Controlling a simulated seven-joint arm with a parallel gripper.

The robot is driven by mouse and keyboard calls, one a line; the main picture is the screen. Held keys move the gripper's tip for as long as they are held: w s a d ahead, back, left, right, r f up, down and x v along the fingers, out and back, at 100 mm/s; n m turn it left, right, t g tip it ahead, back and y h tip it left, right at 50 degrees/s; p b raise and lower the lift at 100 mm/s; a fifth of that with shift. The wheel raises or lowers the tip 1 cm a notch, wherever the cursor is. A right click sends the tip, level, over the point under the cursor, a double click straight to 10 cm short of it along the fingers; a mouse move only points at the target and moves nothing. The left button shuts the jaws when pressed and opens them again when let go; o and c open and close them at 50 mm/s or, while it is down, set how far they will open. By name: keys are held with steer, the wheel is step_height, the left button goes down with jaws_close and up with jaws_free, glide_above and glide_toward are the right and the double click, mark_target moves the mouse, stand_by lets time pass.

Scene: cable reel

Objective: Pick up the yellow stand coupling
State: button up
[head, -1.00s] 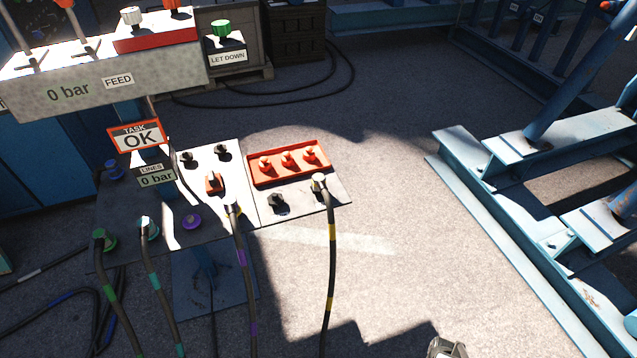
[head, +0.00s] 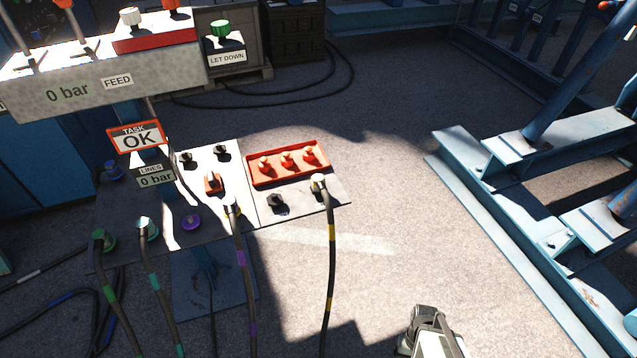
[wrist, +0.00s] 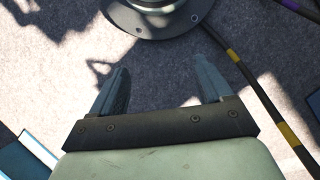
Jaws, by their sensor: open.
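The hose with yellow bands (head: 331,248) rises from the floor to a pale coupling (head: 319,184) at the right edge of the panel, just below the red tray. I take this as the yellow stand coupling. My gripper (wrist: 159,66) is open and empty, its two fingers apart over the floor. In the head view part of my arm (head: 430,335) shows at the bottom, right of and well apart from the coupling. In the wrist view a yellow-banded hose (wrist: 260,95) runs past the right finger; its coupling is out of that view.
Beside it a purple-banded hose (head: 241,258) ends at a port with a yellow ring. The red tray (head: 250,177) holds red caps. A black knob (head: 276,201) stands left of the coupling. Blue steel frames (head: 500,240) stand at the right. The floor between is clear.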

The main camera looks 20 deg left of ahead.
steer(key=w+a+r+n+t, duration=0.25)
steer(key=w+a+r, duration=0.25)
steer(key=w+a, duration=0.65)
step_height(320, 180, up, 31)
steer(key=n+t+y, duration=0.1)
steer(key=n+t, duration=0.2)
steer(key=n, duration=0.1)
glide_above(318, 178)
steer(key=f, duration=0.7)
steer(key=shift+w+f, duration=0.2)
steer(key=shift+w, duration=0.1)
steer(key=shift+s+f, duration=0.15)
steer(key=shift+f, duration=1.15)
steer(key=shift+s+f, duration=0.1)
steer(key=shift+f, duration=1.2)
steer(key=c, duration=1.2)
